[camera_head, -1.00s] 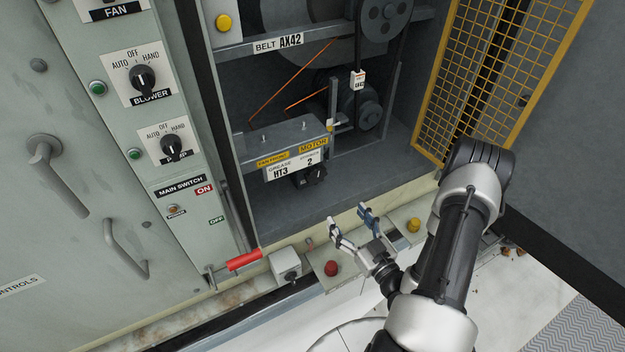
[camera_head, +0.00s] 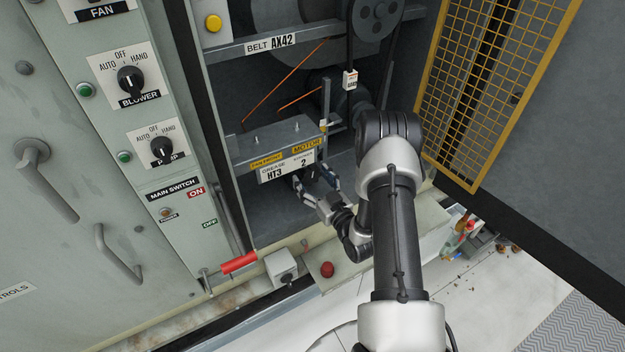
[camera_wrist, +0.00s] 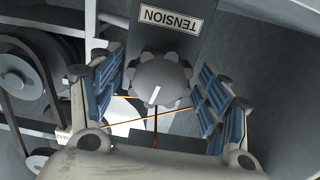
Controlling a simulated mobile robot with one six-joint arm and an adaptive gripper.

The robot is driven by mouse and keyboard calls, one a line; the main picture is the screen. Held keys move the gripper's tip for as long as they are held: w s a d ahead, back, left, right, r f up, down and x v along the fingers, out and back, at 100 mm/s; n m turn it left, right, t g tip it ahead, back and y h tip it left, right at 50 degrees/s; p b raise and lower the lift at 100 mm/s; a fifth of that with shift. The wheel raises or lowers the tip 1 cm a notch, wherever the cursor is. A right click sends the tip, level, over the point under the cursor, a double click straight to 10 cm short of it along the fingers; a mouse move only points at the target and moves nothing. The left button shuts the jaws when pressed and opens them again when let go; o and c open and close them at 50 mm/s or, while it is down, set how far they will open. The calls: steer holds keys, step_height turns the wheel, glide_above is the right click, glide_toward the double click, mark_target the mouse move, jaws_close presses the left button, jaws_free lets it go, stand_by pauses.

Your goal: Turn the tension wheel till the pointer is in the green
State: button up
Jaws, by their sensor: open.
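The tension wheel (camera_wrist: 158,82) is a dark grey lobed knob with a white mark on its face, below a TENSION label (camera_wrist: 172,17) in the wrist view. My gripper (camera_wrist: 160,92) is open, with its blue-padded fingers on either side of the wheel. I see gaps on both sides, and the fingers do not appear to grip it. In the head view my gripper (camera_head: 314,180) reaches under the front of the grey motor bracket (camera_head: 270,143), and the wheel is mostly hidden there. I cannot make out a pointer or a green zone clearly in either view.
A yellow mesh guard (camera_head: 490,80) stands at the right. A red-handled lever (camera_head: 239,262), a grey box (camera_head: 281,266) and a red button (camera_head: 327,269) sit along the front sill. Switch panels (camera_head: 128,80) line the left.

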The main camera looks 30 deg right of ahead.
steer(key=shift+c, duration=0.6)
steer(key=c, duration=0.9)
